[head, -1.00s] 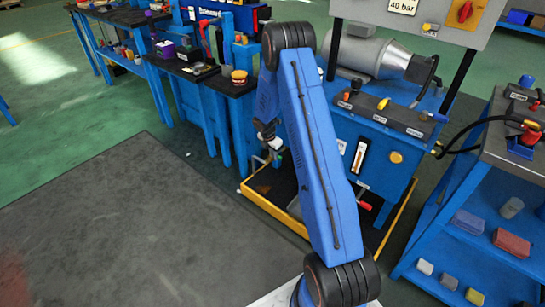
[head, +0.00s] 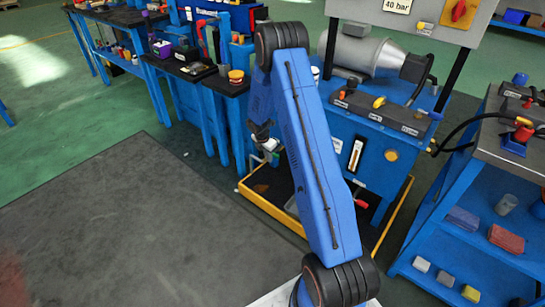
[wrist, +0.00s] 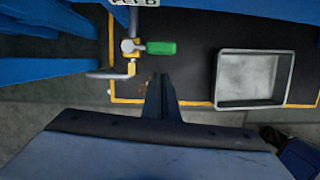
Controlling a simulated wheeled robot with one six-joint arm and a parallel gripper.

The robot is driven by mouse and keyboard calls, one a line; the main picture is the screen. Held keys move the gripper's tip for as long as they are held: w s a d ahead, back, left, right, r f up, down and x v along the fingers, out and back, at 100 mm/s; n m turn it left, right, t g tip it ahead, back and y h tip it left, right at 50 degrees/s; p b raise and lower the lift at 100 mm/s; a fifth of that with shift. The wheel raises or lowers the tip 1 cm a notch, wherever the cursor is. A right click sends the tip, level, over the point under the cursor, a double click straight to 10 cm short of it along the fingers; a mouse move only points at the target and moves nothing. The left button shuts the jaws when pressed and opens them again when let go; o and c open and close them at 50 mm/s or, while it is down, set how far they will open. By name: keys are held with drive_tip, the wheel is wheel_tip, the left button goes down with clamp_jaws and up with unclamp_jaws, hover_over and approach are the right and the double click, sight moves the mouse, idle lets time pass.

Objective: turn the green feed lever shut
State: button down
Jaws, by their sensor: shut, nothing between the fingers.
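The green feed lever (wrist: 160,48) shows in the wrist view at the top, left of centre. It points right from a brass and metal valve (wrist: 130,46) on a pipe, under a partly cut-off white label. My gripper (wrist: 160,76) is shut and empty, its fingertips just below the lever in the picture, with a small gap of image between them. I cannot tell the height difference.
A dark drip tray with a yellow rim (head: 270,207) lies under the valve. A grey metal pan (wrist: 252,80) sits in it, right of the lever. The blue pump stand (head: 385,155) is close to my arm. A blue cart (head: 470,235) stands right. Open floor lies left.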

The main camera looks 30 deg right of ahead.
drive_tip(key=s+a+r+m, duration=0.2)
drive_tip(key=s+a+r, duration=0.1)
drive_tip(key=r, duration=0.6)
drive_tip(key=s+a+r+m+t, duration=0.1)
drive_tip(key=s+a+r, duration=0.15)
drive_tip(key=r, duration=0.55)
drive_tip(key=s+a+r+m, duration=0.2)
drive_tip(key=s+a+r, duration=0.1)
drive_tip(key=r, duration=0.6)
drive_tip(key=s+a+r+m+t, duration=0.1)
drive_tip(key=s+a+r+m, duration=0.15)
drive_tip(key=s+r, duration=0.35)
drive_tip(key=s+a+r+m, duration=0.2)
drive_tip(key=s+r+m, duration=0.1)
drive_tip(key=s+r, duration=0.35)
drive_tip(key=s+a+r+m+y, duration=0.1)
drive_tip(key=s+a+r+m, duration=0.1)
drive_tip(key=s, duration=0.7)
drive_tip(key=s+a+r+m+t+y, duration=0.1)
drive_tip(key=s+a+m, duration=0.2)
drive_tip(key=s, duration=0.6)
drive_tip(key=s+a+r+m+t, duration=0.1)
drive_tip(key=s+m, duration=0.4)
drive_tip(key=s, duration=0.5)
drive_tip(key=shift+a+r+y, duration=0.4)
drive_tip(key=shift+a+r, duration=0.4)
drive_tip(key=shift+a, duration=0.25)
drive_tip(key=shift+m, duration=0.25)
